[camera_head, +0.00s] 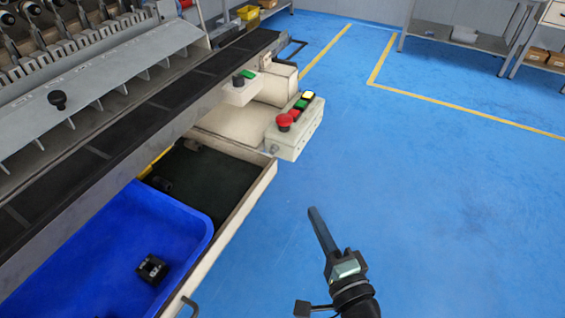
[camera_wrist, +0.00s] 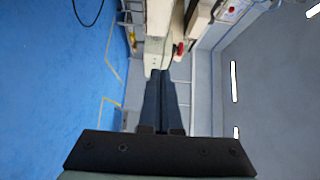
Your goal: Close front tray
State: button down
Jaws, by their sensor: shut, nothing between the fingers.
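The front tray (camera_head: 235,212) is a drawer with a cream front wall, and it stands pulled out from under the coil winder (camera_head: 130,110). A metal handle (camera_head: 187,306) shows on its outer face at the bottom of the head view. A blue bin (camera_head: 195,238) with a small black part (camera_head: 152,269) lies in the tray, beside a dark bare area. My gripper (camera_head: 315,212) is over the blue floor to the right of the tray, apart from it. Its fingers are shut and empty; they also show in the wrist view (camera_wrist: 161,74).
A control box (camera_head: 296,135) with a red mushroom button (camera_head: 284,122) juts out beyond the tray's far end. Shelves (camera_head: 460,38) stand at the back right. The blue floor (camera_head: 420,200) between is clear, with yellow lines.

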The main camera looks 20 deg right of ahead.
send_near(276, 164)
jog(key=w+d, duration=0.2)
jog(key=d, duration=0.2)
jog(key=shift+w+a+f+p, duration=0.1)
jog(key=shift+w+a+p, duration=0.1)
jog(key=shift+w+a, duration=0.7)
jog(key=shift+w+a+f+p, duration=0.15)
jog(key=shift+w+a, duration=0.45)
jog(key=shift+w, duration=0.5)
